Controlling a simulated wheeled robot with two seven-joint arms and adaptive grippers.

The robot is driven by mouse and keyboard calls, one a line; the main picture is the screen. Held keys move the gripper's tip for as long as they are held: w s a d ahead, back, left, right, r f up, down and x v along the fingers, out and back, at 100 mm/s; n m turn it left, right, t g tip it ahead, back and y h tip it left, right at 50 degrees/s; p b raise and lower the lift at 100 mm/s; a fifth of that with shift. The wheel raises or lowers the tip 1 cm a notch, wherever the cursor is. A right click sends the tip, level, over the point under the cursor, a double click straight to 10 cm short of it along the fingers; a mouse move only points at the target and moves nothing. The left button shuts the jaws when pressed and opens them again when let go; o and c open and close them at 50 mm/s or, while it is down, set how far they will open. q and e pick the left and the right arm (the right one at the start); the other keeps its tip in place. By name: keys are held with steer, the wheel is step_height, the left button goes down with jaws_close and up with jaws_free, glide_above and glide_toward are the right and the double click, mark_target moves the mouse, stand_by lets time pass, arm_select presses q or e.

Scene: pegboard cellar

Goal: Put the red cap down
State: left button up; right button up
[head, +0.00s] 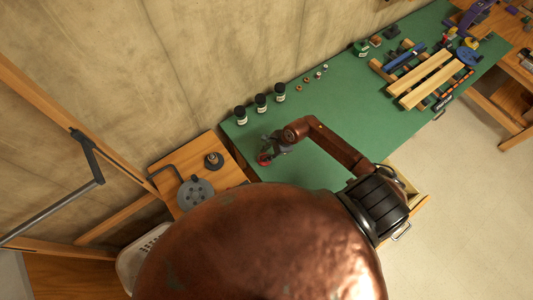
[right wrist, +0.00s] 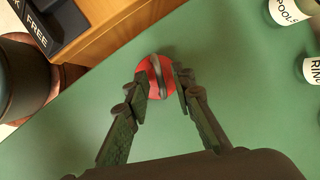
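The red cap (right wrist: 165,89) sits between the fingertips of my right gripper (right wrist: 160,88) in the right wrist view, with a finger against each side. In the head view the red cap (head: 263,159) shows as a small red spot at the tips of my right gripper (head: 266,153), over the near left end of the green bench top (head: 330,120). I cannot tell whether the cap touches the bench top. My left gripper is not in view.
Three dark jars (head: 261,103) with white labels stand along the wall edge. A wooden surface beside the bench holds a grey disc (head: 195,194) and a dark round piece (head: 213,160). Wooden slats (head: 425,77) lie farther right. The bench middle is clear.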

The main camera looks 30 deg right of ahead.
steer(key=b+v, duration=0.1)
steer(key=v, duration=1.1)
steer(key=shift+b, duration=0.35)
